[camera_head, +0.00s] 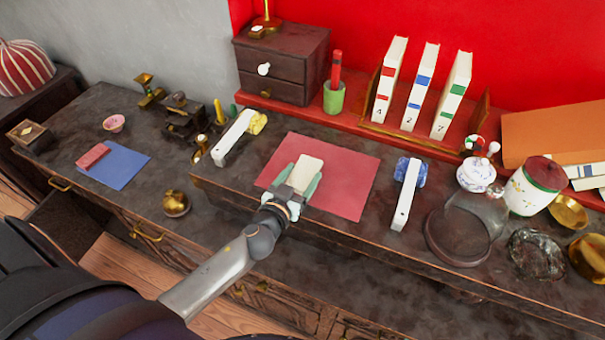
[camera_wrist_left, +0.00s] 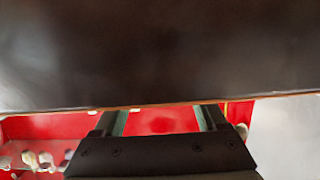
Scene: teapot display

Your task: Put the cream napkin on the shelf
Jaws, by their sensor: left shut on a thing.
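The cream napkin (camera_head: 308,168) looks like a small pale folded block. My left gripper (camera_head: 301,184) is shut on it, with greenish fingers on either side. In the head view they appear over the red mat (camera_head: 345,185) on the raised dark wooden shelf (camera_head: 390,245); I cannot tell whether the napkin touches the mat. In the left wrist view the fingers (camera_wrist_left: 162,118) show below a large dark surface (camera_wrist_left: 160,55), and the napkin cannot be made out. My right gripper is not in view.
A white-handled yellow item (camera_head: 233,137) lies left of the mat and a white-handled blue one (camera_head: 405,193) right of it. A glass dome (camera_head: 468,230) stands further right. Books (camera_head: 420,85) and a drawer box (camera_head: 283,62) stand behind. A blue cloth (camera_head: 113,166) lies far left.

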